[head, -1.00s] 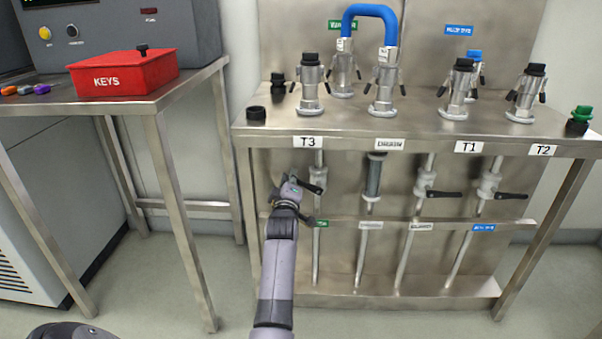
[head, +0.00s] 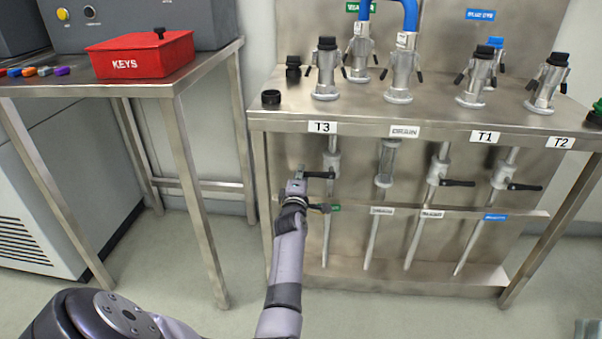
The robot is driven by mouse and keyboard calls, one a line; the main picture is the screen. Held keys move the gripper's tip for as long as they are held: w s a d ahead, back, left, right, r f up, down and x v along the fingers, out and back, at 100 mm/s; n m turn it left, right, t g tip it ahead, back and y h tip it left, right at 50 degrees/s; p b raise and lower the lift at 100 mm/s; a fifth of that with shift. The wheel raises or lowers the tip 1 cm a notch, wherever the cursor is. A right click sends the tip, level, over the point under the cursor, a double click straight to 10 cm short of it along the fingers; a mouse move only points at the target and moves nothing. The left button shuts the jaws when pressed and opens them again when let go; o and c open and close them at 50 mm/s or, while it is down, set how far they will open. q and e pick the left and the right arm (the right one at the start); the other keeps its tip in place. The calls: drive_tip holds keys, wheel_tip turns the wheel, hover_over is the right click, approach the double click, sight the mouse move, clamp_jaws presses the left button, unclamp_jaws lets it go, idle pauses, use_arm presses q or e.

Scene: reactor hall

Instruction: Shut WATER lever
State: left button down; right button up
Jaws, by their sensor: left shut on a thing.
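The WATER lever (head: 320,175) is a dark handle on the pipe below the T3 label (head: 322,128), behind the bench's front edge. It points left from its grey valve body (head: 333,163) and looks about level. My left gripper (head: 299,175) is shut on the lever's left end; my wrist partly hides the jaws. A small green label (head: 335,208) sits on the rail below, with a dark part beside it that I cannot make out. A larger green label, partly hidden by the blue hose, is on the back panel. My right gripper is not in view.
Other dark levers (head: 458,183) (head: 525,187) point right under T1 and T2. The DRAIN pipe (head: 386,160) has a clear section. A red KEYS box (head: 141,55) stands on the left table. The steel bench's legs and lower rail surround the pipes.

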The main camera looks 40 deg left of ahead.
use_arm(q)
drive_tip(key=c, duration=1.6)
unclamp_jaws()
drive_tip(key=shift+o, duration=0.2)
wheel_tip(320, 180, up, 10)
